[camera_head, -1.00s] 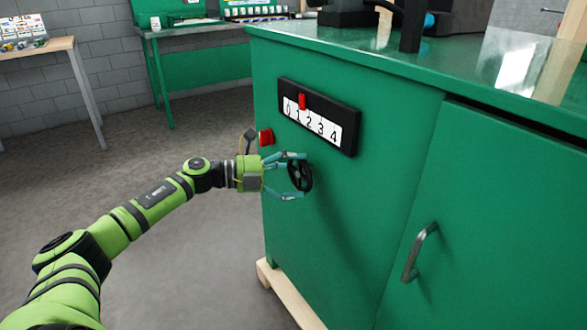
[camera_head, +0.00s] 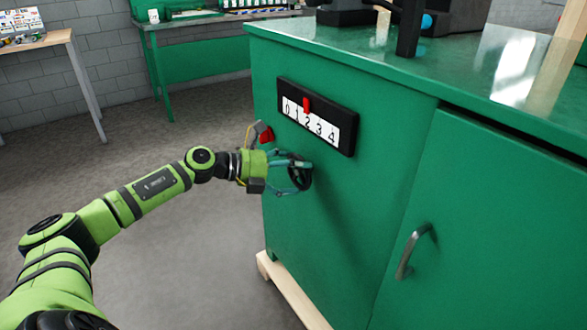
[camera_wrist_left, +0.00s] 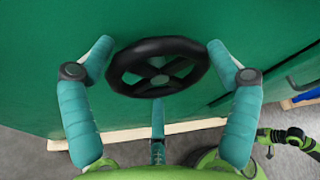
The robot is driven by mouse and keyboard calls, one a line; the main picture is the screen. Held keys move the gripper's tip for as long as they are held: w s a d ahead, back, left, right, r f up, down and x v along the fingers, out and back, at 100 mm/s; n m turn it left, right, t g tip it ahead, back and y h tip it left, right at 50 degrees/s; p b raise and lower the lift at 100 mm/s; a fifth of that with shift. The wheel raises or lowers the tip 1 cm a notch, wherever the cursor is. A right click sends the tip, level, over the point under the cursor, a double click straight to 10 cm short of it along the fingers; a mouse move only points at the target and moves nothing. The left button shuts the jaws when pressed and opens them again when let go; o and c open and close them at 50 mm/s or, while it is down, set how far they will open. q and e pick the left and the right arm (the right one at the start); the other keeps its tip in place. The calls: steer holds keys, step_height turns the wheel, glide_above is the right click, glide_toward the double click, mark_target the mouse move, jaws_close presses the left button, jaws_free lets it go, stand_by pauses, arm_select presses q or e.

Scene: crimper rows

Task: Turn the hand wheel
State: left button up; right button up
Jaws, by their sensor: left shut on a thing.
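The black hand wheel (camera_head: 300,176) sits on the green front of the cabinet, below the scale. It also shows in the left wrist view (camera_wrist_left: 158,67), with its spokes facing me. My left gripper (camera_head: 292,172) is shut on the wheel. In the left wrist view, two teal fingers stand at the left and right of the rim and a third is below it. Above the wheel, a black-framed scale (camera_head: 316,121) numbered 0 to 4 has a red pointer (camera_head: 307,104) at about the 2.
A red part (camera_head: 266,135) is at the cabinet's left edge, close to my left wrist. A metal door handle (camera_head: 414,250) sticks out at the right. The cabinet (camera_head: 375,215) stands on a wooden base. The floor to the left is clear.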

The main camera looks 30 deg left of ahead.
mark_target(295, 173)
arm_select(q)
steer(key=shift+f, duration=0.35)
steer(key=o, duration=0.8)
steer(key=shift+c, duration=0.2)
steer(key=shift+o, duration=0.8)
steer(key=shift+w, duration=0.1)
steer(key=shift+r, duration=0.2)
steer(key=v, duration=0.5)
steer(key=shift+a+f, duration=0.1)
steer(key=shift+f, duration=0.05)
steer(key=v, duration=0.7)
